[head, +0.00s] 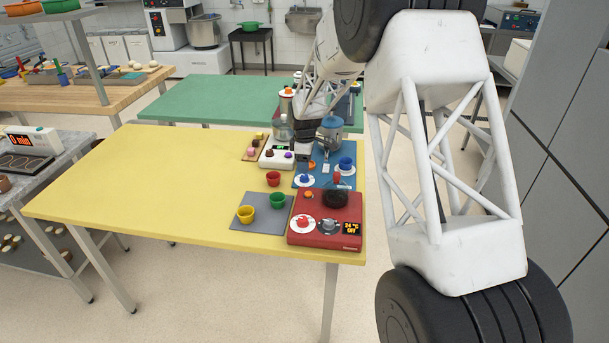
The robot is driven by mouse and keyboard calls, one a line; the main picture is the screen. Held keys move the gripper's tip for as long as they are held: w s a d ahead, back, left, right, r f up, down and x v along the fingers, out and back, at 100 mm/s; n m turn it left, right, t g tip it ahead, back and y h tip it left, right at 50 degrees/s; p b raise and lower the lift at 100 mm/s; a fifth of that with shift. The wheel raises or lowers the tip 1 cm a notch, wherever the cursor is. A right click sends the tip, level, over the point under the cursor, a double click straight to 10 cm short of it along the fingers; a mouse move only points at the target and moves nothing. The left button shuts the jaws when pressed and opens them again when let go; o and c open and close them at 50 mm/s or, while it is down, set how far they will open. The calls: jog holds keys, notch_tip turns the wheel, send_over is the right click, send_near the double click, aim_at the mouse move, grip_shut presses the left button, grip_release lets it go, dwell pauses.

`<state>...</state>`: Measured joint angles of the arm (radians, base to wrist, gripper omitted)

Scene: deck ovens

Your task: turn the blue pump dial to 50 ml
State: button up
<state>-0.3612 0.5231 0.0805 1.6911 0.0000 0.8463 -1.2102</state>
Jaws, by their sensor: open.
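A blue dial knob (346,162) with a pale scale around its base sits at the right of a blue panel (322,176) on the yellow table. Its pointer and scale marks are too small to read. A second dial (305,180) with a white scale is at the panel's front left. My gripper and arm hide part of the panel's back.
A red heater unit (325,218) with dials and a display stands in front of the panel. A white device (278,155) stands left of it. Red, green and yellow cups (247,214) are nearby. The yellow table's left half (150,180) is clear.

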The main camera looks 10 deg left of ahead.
aim_at(305, 175)
jog(key=shift+f, duration=2.75)
jog(key=c, duration=0.9)
